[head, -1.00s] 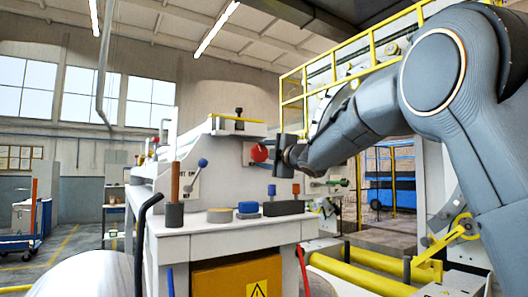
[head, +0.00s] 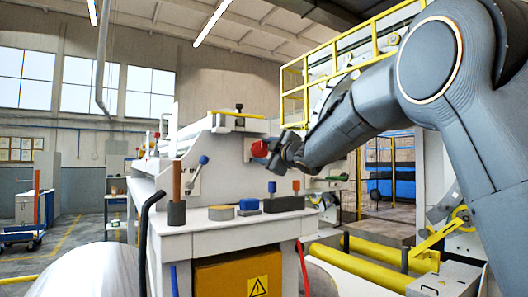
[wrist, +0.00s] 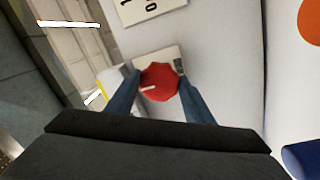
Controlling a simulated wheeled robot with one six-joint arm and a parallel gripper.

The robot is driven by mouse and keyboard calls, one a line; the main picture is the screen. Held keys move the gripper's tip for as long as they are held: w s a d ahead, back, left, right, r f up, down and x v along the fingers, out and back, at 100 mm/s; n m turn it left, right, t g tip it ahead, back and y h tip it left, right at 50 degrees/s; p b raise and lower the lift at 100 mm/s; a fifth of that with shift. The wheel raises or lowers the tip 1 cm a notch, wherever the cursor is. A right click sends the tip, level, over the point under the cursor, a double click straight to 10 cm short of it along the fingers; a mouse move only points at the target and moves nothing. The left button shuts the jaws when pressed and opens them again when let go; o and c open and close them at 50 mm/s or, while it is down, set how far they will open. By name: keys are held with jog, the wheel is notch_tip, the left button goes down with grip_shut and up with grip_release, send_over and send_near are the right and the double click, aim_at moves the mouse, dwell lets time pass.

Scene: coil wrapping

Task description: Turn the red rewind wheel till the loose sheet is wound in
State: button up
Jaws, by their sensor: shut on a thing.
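The red rewind wheel (head: 260,148) is on the side of the white machine in the head view. In the wrist view the wheel (wrist: 159,82) is a red lobed knob with a pale mark pointing left and slightly down. My gripper (head: 279,149) reaches it from the right. In the wrist view my gripper's two blue fingers (wrist: 158,88) stand on either side of the wheel and are shut on it. A large pale roll (head: 92,272) shows at the lower left of the head view. I cannot tell whether it carries the loose sheet.
Yellow rollers (head: 375,262) lie at the lower right. A yellow railing (head: 345,45) stands behind my arm.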

jog(key=o, duration=1)
jog(key=shift+o, duration=0.2)
jog(key=shift+s, duration=0.1)
jog(key=b+v, duration=0.3)
jog(key=v, duration=0.4)
jog(key=shift+s+d, duration=0.2)
jog(key=shift+s, duration=0.05)
